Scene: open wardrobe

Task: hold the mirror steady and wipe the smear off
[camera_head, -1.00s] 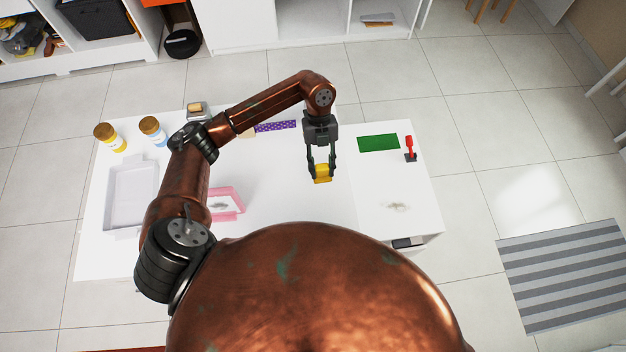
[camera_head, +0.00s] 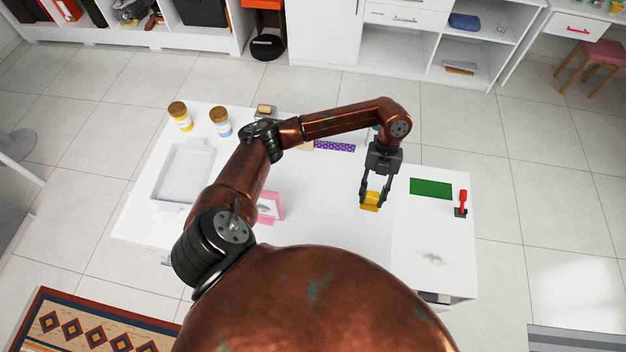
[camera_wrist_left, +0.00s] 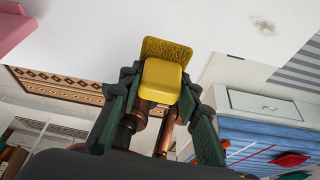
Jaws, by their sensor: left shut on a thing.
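My left gripper (camera_head: 374,194) is shut on a yellow sponge (camera_head: 370,201), held over the middle of the white table. The sponge also shows between the fingers in the left wrist view (camera_wrist_left: 163,80). The pink-framed mirror (camera_head: 281,205) stands on the table to the left of the sponge, apart from it. A grey smear (camera_head: 264,208) shows on its face. My arm and body hide part of the mirror. A pink corner (camera_wrist_left: 12,28) shows at top left in the wrist view. My right gripper is not in view.
A grey smudge (camera_head: 431,257) marks the table's right part. A white tray (camera_head: 183,174), two jars (camera_head: 180,116) and a purple dotted strip (camera_head: 334,146) are at left and back.

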